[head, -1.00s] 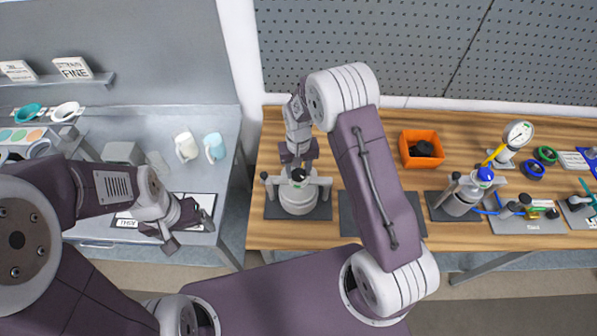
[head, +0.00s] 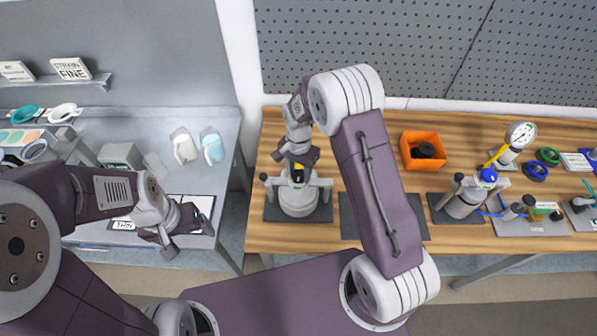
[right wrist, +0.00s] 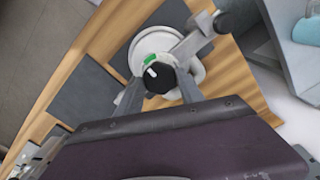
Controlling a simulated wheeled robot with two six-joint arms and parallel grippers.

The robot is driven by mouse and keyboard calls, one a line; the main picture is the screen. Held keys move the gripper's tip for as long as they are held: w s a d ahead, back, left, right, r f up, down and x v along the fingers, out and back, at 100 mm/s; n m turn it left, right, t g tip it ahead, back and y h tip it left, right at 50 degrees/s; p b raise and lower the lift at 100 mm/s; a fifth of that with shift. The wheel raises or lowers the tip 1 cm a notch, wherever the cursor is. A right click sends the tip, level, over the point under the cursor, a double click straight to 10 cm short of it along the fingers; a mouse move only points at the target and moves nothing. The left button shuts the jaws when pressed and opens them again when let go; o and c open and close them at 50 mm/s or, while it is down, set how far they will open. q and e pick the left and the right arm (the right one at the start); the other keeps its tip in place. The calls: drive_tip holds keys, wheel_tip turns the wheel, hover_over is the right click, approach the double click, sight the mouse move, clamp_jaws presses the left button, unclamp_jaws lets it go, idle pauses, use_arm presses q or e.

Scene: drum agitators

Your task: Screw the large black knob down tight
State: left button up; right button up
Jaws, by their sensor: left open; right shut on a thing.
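The large black knob (right wrist: 158,77) sits on top of a white round vessel (head: 298,203) with side arms, on a dark mat. It has a white mark on top. My right gripper (head: 299,163) reaches down over the vessel, and its two fingers are shut on the knob from either side; the right wrist view shows this gripper (right wrist: 157,92) too. A green patch shows beside the knob in the right wrist view, and a yellow patch at the knob in the head view. My left gripper (head: 187,230) is open and empty over the grey table at left.
An orange bin (head: 423,150) with black parts stands at the back of the wooden bench (head: 390,122). A metal canister (head: 463,200), a gauge (head: 521,133) and fittings are at right. White and blue jugs (head: 213,147) stand on the grey table. A bare dark mat (head: 350,220) lies beside the vessel.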

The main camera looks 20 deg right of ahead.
sight(299, 174)
drive_tip(key=shift+w+r, duration=0.1)
idle(0.5)
drive_tip(key=o, duration=1.2)
drive_tip(key=shift+o, duration=1)
drive_tip(key=shift+d, duration=0.1)
drive_tip(key=shift+r+b, duration=0.3)
wheel_tip(299, 174, up, 8)
drive_tip(key=b, duration=0.2)
drive_tip(key=shift+r, duration=0.25)
